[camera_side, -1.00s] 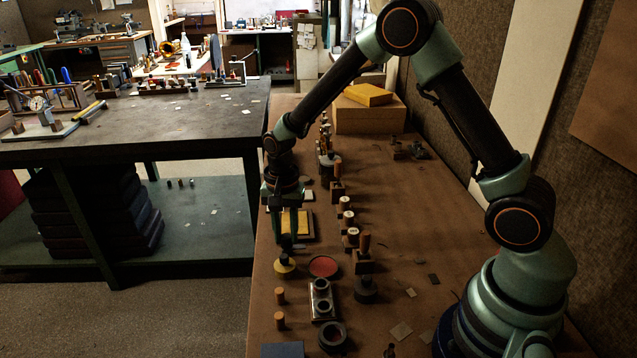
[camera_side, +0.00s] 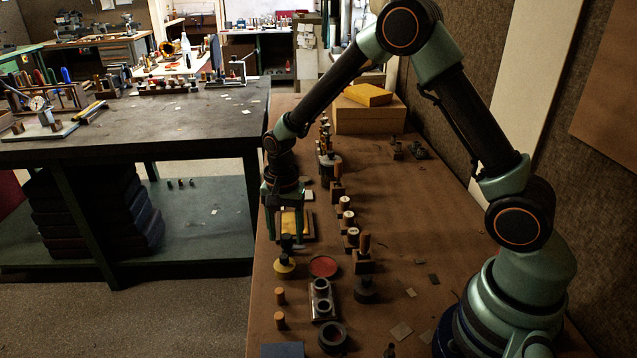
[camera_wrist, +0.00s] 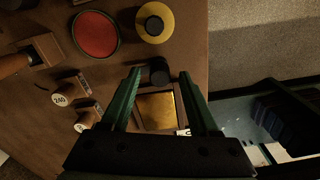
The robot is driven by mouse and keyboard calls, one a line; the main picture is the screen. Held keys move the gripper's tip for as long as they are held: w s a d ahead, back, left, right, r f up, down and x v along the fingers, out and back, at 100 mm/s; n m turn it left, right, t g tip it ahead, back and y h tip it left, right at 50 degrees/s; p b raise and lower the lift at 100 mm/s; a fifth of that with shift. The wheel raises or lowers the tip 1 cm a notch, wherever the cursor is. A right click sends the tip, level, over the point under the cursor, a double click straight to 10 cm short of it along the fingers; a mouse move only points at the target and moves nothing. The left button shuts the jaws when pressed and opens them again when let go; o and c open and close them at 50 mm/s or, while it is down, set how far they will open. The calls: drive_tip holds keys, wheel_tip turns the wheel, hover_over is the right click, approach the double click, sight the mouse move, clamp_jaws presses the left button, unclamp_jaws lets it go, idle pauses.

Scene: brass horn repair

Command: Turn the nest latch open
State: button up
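The nest is a framed tray with a yellow-gold plate (camera_wrist: 157,108), seen between my fingers in the wrist view; its frame (camera_side: 309,226) also shows in the side view. A short dark round knob (camera_wrist: 158,70), which looks like the latch, stands at the nest's edge; it also shows in the side view (camera_side: 287,242). My gripper (camera_wrist: 160,73) is open, with one green finger on either side of the knob and visible gaps between. In the side view my gripper (camera_side: 285,234) points down over the nest. Whether the fingertips reach down to knob height is unclear.
A yellow disc with a black knob (camera_wrist: 154,23) and a red round pad (camera_wrist: 97,34) lie close by. Wooden-handled stamps, one marked 240 (camera_wrist: 70,94), stand in a row beside the nest. The bench edge is close on the other side.

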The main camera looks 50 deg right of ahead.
sight(287, 236)
drive_tip(key=shift+r, duration=0.1)
wheel_tip(287, 236, up, 12)
idle(0.5)
drive_tip(key=s+d+r+n+t, duration=0.1)
drive_tip(key=s+r+n+t, duration=0.1)
drive_tip(key=s+r+n, duration=0.2)
drive_tip(key=s+d+r+n+t, duration=0.1)
drive_tip(key=s+r+n+t, duration=0.2)
drive_tip(key=s+r+n, duration=0.2)
drive_tip(key=shift+s+d+r+n+t, duration=0.3)
drive_tip(key=shift+s+n, duration=1.3)
drive_tip(key=shift+s, duration=1.35)
